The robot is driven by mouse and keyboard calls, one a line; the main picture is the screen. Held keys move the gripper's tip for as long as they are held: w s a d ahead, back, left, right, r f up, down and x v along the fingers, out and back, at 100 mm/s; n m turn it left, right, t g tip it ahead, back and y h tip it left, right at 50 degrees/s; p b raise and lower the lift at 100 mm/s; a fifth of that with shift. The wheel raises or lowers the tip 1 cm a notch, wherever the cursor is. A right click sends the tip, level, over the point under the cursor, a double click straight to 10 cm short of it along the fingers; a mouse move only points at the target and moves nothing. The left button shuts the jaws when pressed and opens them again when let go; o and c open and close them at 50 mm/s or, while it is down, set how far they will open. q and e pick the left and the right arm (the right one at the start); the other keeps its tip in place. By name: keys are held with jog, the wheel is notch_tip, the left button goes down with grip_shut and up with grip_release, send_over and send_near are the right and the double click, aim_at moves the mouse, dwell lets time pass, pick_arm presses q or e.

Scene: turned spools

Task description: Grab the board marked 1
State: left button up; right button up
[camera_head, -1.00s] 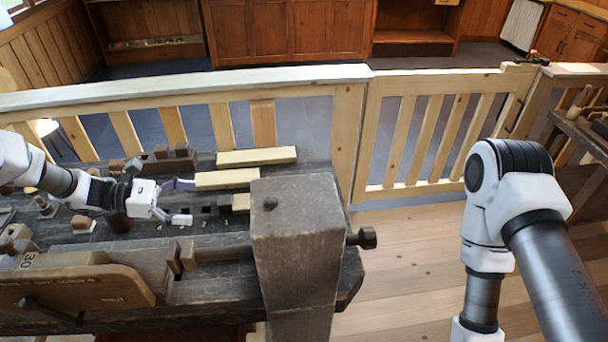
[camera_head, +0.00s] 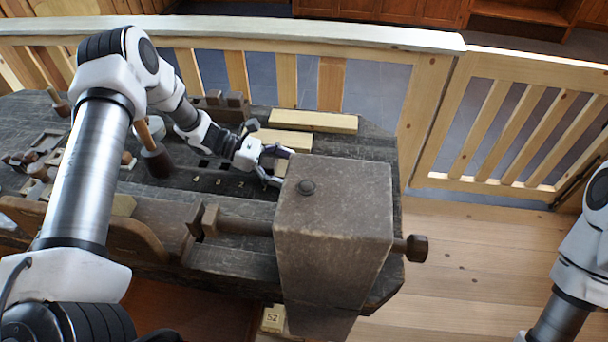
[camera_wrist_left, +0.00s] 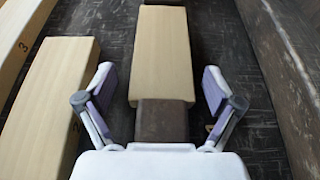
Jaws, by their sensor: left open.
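My left gripper (camera_head: 276,167) reaches over the bench from the left in the head view. In the left wrist view my open left gripper (camera_wrist_left: 160,80) has one finger on each side of a pale board (camera_wrist_left: 163,50), apart from it. No number is legible on this board. A dark block (camera_wrist_left: 162,121) lies at its near end. A board with a 3 (camera_wrist_left: 32,30) lies further left. In the head view my gripper and the vise partly hide the nearest board. My right gripper is out of view.
A thick wooden vise block (camera_head: 335,205) stands close to the right of my left gripper. A wooden railing (camera_head: 300,45) runs behind the bench. A mallet-like tool (camera_head: 153,155) stands to the left. A block marked 52 (camera_head: 273,318) lies below the bench top.

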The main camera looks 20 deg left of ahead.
pick_arm(q)
jog(key=shift+s+d, duration=0.1)
jog(key=shift+r, duration=0.1)
jog(key=shift+c, duration=1.4)
jog(key=c, duration=1)
